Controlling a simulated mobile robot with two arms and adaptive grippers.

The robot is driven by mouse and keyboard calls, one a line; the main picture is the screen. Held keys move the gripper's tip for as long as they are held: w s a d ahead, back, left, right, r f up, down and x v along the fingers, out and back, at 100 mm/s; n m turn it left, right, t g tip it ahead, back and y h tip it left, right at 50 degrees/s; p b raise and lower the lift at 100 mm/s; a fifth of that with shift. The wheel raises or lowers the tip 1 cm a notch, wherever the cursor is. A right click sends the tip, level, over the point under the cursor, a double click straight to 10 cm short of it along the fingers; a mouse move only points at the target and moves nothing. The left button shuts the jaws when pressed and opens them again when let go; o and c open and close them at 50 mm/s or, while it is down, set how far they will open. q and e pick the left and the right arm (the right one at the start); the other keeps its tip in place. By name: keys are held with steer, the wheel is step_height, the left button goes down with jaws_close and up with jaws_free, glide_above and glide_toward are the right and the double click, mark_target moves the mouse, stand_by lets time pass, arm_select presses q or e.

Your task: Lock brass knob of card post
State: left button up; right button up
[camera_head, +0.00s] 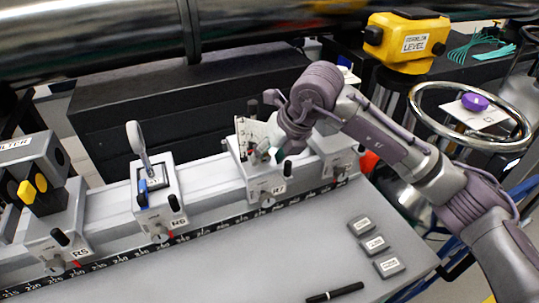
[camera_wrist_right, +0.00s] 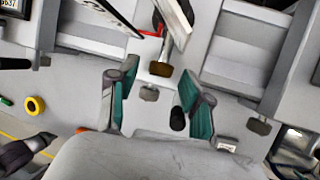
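The card post (camera_head: 262,178), a grey carrier labelled R7 on the rail, holds an upright pale card (camera_head: 250,135) with dark marks. My right gripper (camera_head: 277,155) is at this post, close to the card's right side. In the right wrist view its two teal-padded fingers (camera_wrist_right: 158,103) are spread apart with nothing held between them. A small brass-coloured knob (camera_wrist_right: 160,69) shows just beyond the fingertips, at the foot of the card. I cannot make the brass knob out in the head view, and whether it is turned tight cannot be told. My left gripper is not in view.
Other carriers stand on the scaled rail (camera_head: 215,229): R6 (camera_head: 160,200) with a paddle, R5 (camera_head: 57,245) with a filter box, and one to the right, partly behind my arm. Small grey blocks (camera_head: 375,244) and a black pen (camera_head: 335,293) lie on the front table.

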steer(key=v, duration=1.2)
